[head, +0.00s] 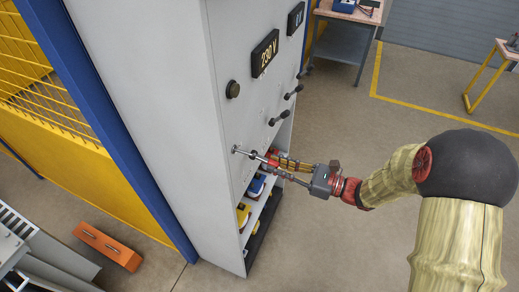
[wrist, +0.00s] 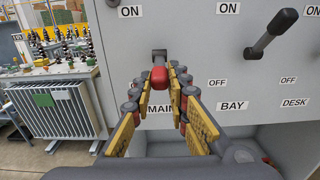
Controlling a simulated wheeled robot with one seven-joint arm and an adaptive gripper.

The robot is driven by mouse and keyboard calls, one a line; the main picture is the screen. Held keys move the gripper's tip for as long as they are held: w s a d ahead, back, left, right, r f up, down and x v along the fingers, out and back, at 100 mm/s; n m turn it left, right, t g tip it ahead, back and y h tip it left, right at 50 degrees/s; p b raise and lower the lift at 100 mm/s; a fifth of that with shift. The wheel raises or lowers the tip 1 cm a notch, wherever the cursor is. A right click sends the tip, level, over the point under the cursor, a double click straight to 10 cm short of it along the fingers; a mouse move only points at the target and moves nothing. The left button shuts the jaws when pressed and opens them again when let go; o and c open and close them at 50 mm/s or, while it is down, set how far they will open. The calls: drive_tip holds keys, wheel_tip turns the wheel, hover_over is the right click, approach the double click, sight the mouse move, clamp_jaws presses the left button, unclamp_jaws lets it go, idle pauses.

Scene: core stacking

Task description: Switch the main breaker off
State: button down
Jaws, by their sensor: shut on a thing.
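The main breaker lever shows in the wrist view as a red knob (wrist: 159,78) on a short grey shaft, above the MAIN label (wrist: 160,109). An ON label (wrist: 130,12) is above it to the left. The lever points outward from the panel, toward my wrist camera. In the head view its metal shaft (head: 248,154) sticks out from the cabinet front. My gripper (head: 268,163) is at the lever's outer end, shut on it. In the wrist view the padded fingers (wrist: 159,84) are on both sides of the red knob.
A dark lever (wrist: 269,34) sticks up right of the main one. BAY (wrist: 232,106) and DESK (wrist: 294,102) labels are below. The grey cabinet (head: 170,100) has a 230 V display (head: 265,53) and lower shelves. A transformer (wrist: 58,105) stands left. Floor right of the cabinet is open.

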drive_tip(key=shift+a+f, duration=0.1)
drive_tip(key=shift+f, duration=0.6)
drive_tip(key=shift+w+a+f+b, duration=0.1)
drive_tip(key=shift+a+f+b, duration=0.1)
drive_tip(key=shift+f+b, duration=0.3)
drive_tip(key=shift+w+a+f+b, duration=0.1)
drive_tip(key=shift+a+f+b, duration=0.15)
drive_tip(key=shift+f, duration=0.4)
drive_tip(key=shift+a+f+b, duration=0.3)
drive_tip(key=shift+f+b, duration=0.1)
drive_tip(key=c, duration=1.6)
unclamp_jaws()
drive_tip(key=shift+w+r, duration=0.1)
drive_tip(key=shift+r, duration=0.05)
drive_tip(key=shift+c, duration=0.2)
drive_tip(key=v, duration=1.2)
